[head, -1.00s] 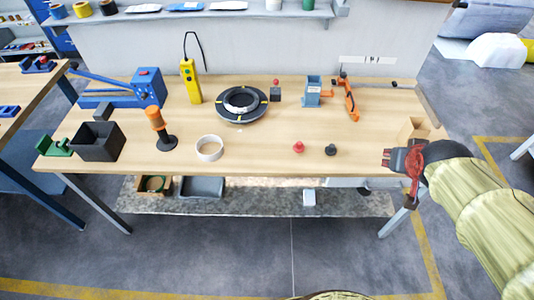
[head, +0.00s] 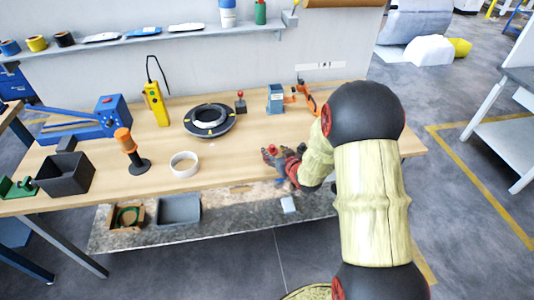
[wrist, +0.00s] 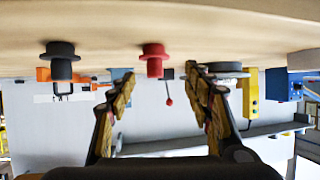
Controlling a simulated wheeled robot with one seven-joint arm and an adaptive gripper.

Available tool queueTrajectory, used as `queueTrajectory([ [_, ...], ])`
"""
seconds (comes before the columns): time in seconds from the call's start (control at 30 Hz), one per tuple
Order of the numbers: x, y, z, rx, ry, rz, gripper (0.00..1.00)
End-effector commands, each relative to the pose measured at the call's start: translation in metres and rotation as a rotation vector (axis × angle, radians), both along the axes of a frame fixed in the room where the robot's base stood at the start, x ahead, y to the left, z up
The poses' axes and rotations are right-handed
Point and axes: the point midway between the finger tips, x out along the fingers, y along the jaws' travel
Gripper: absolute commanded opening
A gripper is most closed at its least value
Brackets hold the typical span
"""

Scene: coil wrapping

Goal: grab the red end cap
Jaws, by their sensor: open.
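The red end cap (wrist: 154,58) stands on the wooden tabletop, which shows upside down in the wrist view. It is near the middle, between the lines of my two fingers and just beyond their tips. My gripper (wrist: 160,78) is open with nothing between its fingers. In the head view my gripper (head: 276,159) is low over the front part of the table. There I cannot clearly tell the red end cap from the gripper's red parts. A black end cap (wrist: 60,60) stands to the left of the red one in the wrist view; my arm hides it in the head view.
A white ring (head: 184,165), an orange-handled tool (head: 126,142) and a dark open box (head: 66,175) stand left of my gripper. Behind are a black coil (head: 190,122), a red-topped piece (head: 240,103) and a blue-grey fixture (head: 275,98). The table front between ring and gripper is clear.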

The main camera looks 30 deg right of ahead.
Motion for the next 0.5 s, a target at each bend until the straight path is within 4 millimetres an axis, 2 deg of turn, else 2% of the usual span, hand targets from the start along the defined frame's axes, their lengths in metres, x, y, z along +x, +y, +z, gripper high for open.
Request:
queueTrajectory([
  [0.3,0.035,-0.009,-0.022,-0.001,0.0,0.0,0.51],
  [0.5,0.046,-0.01,-0.025,0.0,0.0,-0.001,0.51],
])
